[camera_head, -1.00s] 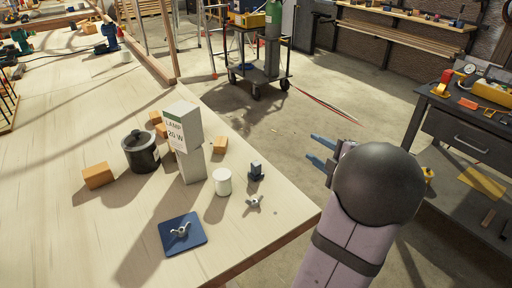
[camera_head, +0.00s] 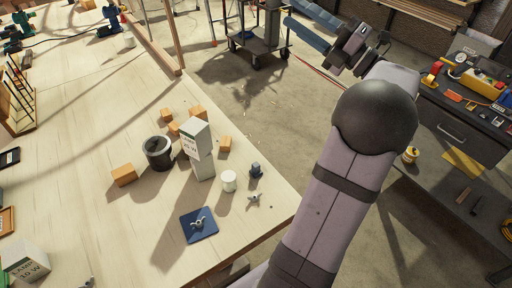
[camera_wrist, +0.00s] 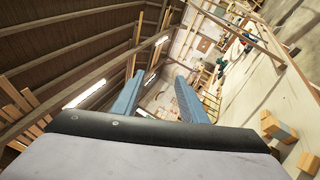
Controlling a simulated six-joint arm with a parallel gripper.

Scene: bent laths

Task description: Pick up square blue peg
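A small dark blue peg (camera_head: 256,171) stands upright on the wooden table, near its right edge. Its top looks squarish, but it is too small to tell its exact shape. My gripper (camera_head: 289,13) is raised at the top of the head view, beyond the table's right edge and far from the peg. Its two blue fingers are apart with nothing between them. They also show apart in the wrist view (camera_wrist: 156,76), which does not show the peg.
A white cylinder (camera_head: 229,181) stands just left of the peg, and a wing nut (camera_head: 253,199) lies in front. A tall lamp box (camera_head: 201,155), black pot (camera_head: 158,155) and several orange blocks (camera_head: 124,175) stand farther left. A blue plate (camera_head: 198,226) bears another wing nut.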

